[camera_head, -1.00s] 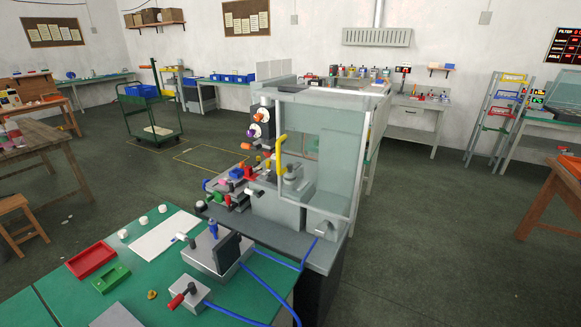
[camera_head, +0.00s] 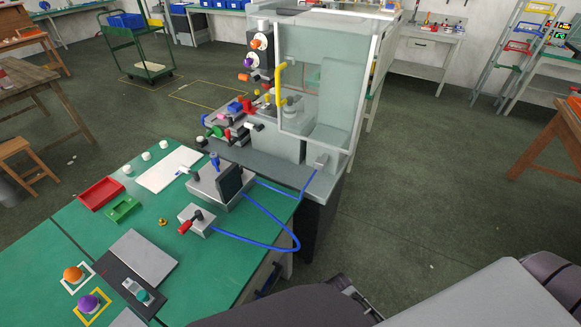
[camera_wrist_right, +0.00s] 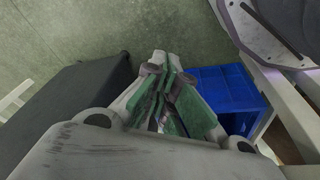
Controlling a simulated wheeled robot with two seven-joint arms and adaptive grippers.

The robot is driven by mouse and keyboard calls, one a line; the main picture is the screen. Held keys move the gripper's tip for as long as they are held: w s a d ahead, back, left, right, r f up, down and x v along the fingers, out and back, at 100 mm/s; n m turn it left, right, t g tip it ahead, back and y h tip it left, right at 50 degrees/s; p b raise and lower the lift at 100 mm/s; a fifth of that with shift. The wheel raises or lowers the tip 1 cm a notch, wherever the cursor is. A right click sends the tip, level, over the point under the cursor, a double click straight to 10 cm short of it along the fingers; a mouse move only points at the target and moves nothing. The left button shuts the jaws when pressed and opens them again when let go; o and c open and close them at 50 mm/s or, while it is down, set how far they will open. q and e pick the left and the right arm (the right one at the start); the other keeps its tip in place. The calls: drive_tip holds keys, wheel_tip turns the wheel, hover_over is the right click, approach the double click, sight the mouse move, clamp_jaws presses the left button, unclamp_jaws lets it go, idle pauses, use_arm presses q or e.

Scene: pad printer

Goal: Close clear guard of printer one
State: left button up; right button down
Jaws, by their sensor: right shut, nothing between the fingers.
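Printer one's clear guard (camera_head: 318,72) is a see-through panel in a pale frame with a yellow handle (camera_head: 281,84) on its left edge. It stands upright at the grey pad printer (camera_head: 276,137), past the far end of the green bench. I cannot tell how far it is swung open. My right gripper (camera_wrist_right: 167,75) shows in the right wrist view, its green-padded fingers shut and empty, well away from the guard. Parts of my own arm fill the lower right of the head view. My left gripper is not in view.
The green bench (camera_head: 215,262) holds a red tray (camera_head: 101,193), a green tray (camera_head: 122,209), a control box with a red lever (camera_head: 190,222) and looping blue cables (camera_head: 270,243). A blue bin (camera_wrist_right: 232,92) lies beyond the right gripper. Floor right of the printer is clear.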

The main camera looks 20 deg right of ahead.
sight(328, 111)
drive_tip(key=w+a+r+m+t+y, duration=0.1)
drive_tip(key=w+r, duration=0.2)
drive_tip(key=r, duration=1)
drive_tip(key=w+a+r+t, duration=0.1)
drive_tip(key=w+r, duration=0.1)
drive_tip(key=r, duration=1.2)
drive_tip(key=w+d+r+m+t+y, duration=0.2)
drive_tip(key=w+r+m+t+y, duration=0.4)
drive_tip(key=w+r, duration=1)
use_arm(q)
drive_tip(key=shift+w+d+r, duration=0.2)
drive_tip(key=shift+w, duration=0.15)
use_arm(e)
drive_tip(key=w+d+r+m+t, duration=0.1)
drive_tip(key=w+d+r+m, duration=0.1)
drive_tip(key=r, duration=0.4)
drive_tip(key=w+d+r+m+t+y, duration=0.1)
drive_tip(key=w+d+r+m+t, duration=0.1)
drive_tip(key=r, duration=0.4)
drive_tip(key=w+d+r+m+t+y, duration=0.1)
drive_tip(key=w+d+r+m+t, duration=0.1)
drive_tip(key=r, duration=0.5)
drive_tip(key=shift+w+d+m, duration=0.25)
drive_tip(key=shift+d+m, duration=0.35)
drive_tip(key=shift+d, duration=0.15)
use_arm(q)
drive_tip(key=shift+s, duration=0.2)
use_arm(e)
drive_tip(key=shift+w+a, duration=0.1)
